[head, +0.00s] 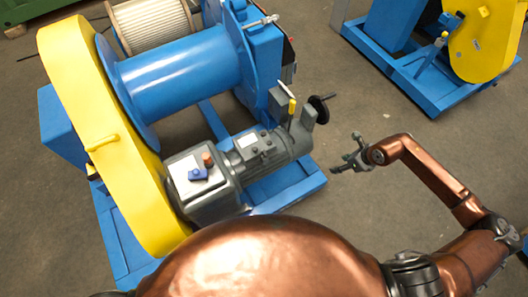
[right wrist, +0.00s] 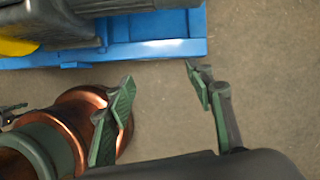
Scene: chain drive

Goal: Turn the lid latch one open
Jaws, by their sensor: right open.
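The chain-drive winch has a tall yellow guard (head: 95,120) on its left side in the head view, with a yellow handle (head: 101,142) on its face. A grey gearbox box with a pale lid (head: 187,182) carries a small blue knob (head: 198,175) and a brown knob (head: 208,160). I cannot tell which small part is lid latch one. My right gripper (head: 348,152) is open and empty, to the right of the grey motor and apart from it. Its spread fingers (right wrist: 160,85) show over bare floor in the right wrist view. My left gripper does not show clearly in either view.
The blue frame (head: 290,190) edges the machine and also shows in the right wrist view (right wrist: 150,48). A lever with a yellow grip (head: 292,108) and a black handwheel (head: 319,108) stick up near the motor's end. A second machine (head: 410,70) stands back right, with clear floor between.

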